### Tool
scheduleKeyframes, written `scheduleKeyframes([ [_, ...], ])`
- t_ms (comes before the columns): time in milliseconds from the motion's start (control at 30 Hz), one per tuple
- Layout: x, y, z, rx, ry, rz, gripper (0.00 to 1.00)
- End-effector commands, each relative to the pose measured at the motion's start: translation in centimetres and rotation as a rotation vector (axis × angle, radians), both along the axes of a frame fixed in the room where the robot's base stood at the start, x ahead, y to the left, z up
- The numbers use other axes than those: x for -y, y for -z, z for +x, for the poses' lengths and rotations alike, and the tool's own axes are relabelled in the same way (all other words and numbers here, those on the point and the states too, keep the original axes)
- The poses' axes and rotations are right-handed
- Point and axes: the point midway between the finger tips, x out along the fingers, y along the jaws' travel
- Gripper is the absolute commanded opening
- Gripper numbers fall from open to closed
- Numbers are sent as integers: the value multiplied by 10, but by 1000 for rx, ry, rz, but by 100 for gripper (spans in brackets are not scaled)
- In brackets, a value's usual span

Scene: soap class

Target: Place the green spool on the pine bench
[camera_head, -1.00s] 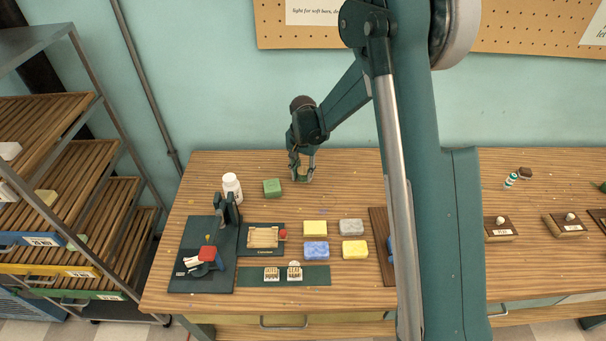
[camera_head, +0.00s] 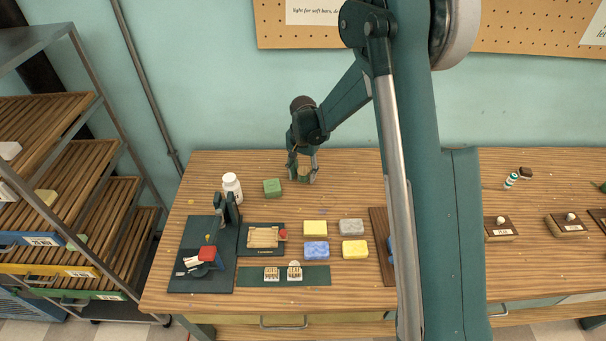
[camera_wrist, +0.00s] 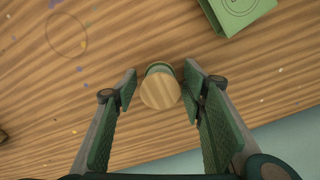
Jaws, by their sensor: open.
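A small round spool with a pale wooden end and a green edge (camera_wrist: 160,90) is between my fingertips in the wrist view. It appears to stand on the pine bench (camera_wrist: 45,110), its wooden end facing the camera. My gripper (camera_wrist: 162,88) is open, with a finger on each side of the spool and a small gap at both sides. In the head view my gripper (camera_head: 303,179) is low over the back of the bench (camera_head: 350,165), with the tan spool (camera_head: 303,171) partly hidden between its fingers.
A green block (camera_head: 272,188) lies just left of my gripper, near a white bottle (camera_head: 232,186). Yellow, blue and grey blocks (camera_head: 316,228) lie in front. A green-and-white cylinder (camera_head: 511,180) lies at the far right. The bench behind my gripper is clear up to the wall.

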Motion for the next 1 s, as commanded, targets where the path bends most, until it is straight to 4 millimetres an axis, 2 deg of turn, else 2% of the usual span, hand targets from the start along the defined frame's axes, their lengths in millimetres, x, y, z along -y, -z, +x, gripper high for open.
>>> scheduleKeyframes([
  [267, 0, -21, 0, 0, 0, 0, 42],
  [700, 0, -88, 0, 0, 0, 0, 42],
  [1000, 0, -118, 0, 0, 0, 0, 42],
])
